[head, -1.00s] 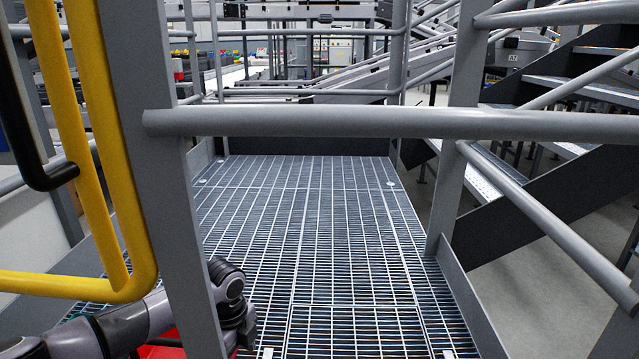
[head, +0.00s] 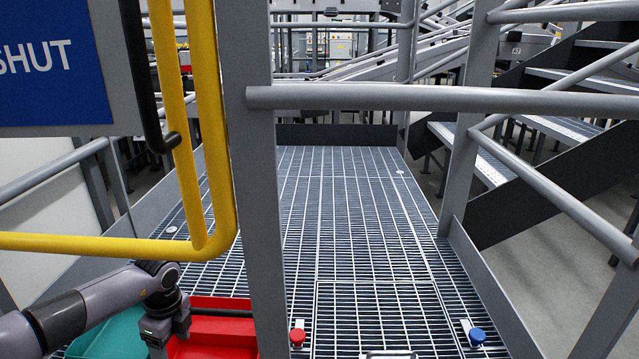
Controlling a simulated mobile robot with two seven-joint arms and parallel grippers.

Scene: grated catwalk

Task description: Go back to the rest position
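My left arm comes in from the lower left, grey with dark joints, over a teal bin and a red bin. My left gripper (head: 168,332) points down at the red bin's left side. Its fingertips are cut off or hidden at the bottom edge, so its opening does not show. My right arm and gripper are not in view.
A yellow tube gate (head: 215,150) and a grey post (head: 258,200) stand close in front, with a grey rail (head: 430,97) running right. A blue sign (head: 50,65) hangs upper left. The red bin (head: 225,305), teal bin (head: 115,338), red knob (head: 297,337) and blue knob (head: 477,336) sit low. Grating beyond is clear.

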